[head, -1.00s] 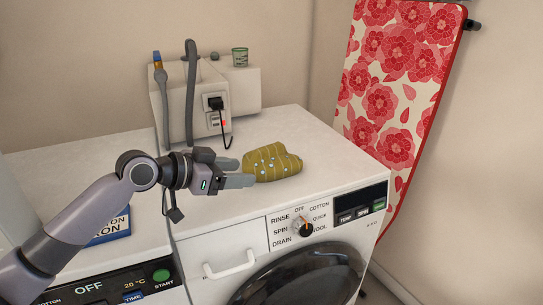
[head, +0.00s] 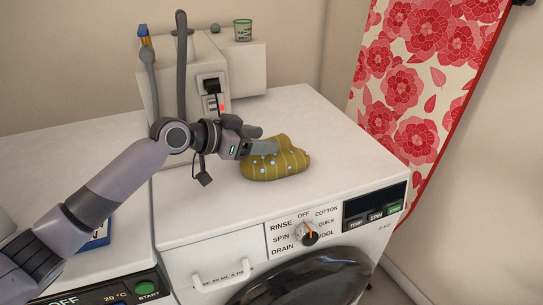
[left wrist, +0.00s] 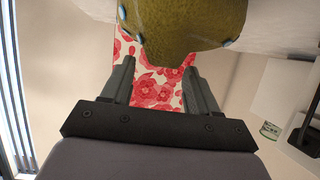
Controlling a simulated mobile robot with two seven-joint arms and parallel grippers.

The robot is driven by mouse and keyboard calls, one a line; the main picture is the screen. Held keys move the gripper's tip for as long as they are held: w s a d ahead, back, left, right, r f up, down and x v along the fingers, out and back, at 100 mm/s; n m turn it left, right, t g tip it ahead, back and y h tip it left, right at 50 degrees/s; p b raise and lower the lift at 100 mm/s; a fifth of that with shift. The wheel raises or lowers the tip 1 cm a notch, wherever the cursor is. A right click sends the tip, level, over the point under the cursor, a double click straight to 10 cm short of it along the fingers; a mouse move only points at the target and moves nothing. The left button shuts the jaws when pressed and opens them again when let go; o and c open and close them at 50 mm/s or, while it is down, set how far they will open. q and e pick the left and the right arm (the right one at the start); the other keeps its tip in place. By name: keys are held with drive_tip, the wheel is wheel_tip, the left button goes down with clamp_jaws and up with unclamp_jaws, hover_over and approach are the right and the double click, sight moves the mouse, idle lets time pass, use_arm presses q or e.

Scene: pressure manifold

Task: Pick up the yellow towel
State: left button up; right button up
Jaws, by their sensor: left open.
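The yellow towel (head: 288,166), a mustard bundle with light stripes and pale blue dots, lies crumpled on top of the right-hand white washing machine (head: 335,185). My left gripper (head: 268,146) is at the towel's left and upper side, with its fingers overlapping it in the head view. In the left wrist view the open fingers (left wrist: 159,75) point toward the towel (left wrist: 180,30), and part of it shows at and between the fingertips. I cannot tell whether they touch it. My right gripper is not in view.
A white wall box (head: 240,65) with a plug, grey hoses and a small green-white cup (head: 243,30) stands behind. A red floral ironing board (head: 420,80) leans at the right. A blue box (head: 98,238) sits left, beneath my arm. The machine top right of the towel is clear.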

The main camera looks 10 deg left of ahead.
sight(276, 139)
use_arm(q)
drive_tip(key=shift+x, duration=1.8)
drive_tip(key=shift+w+a, duration=0.1)
drive_tip(key=shift+a, duration=0.05)
drive_tip(key=c, duration=1)
clamp_jaws()
drive_tip(key=shift+r, duration=0.1)
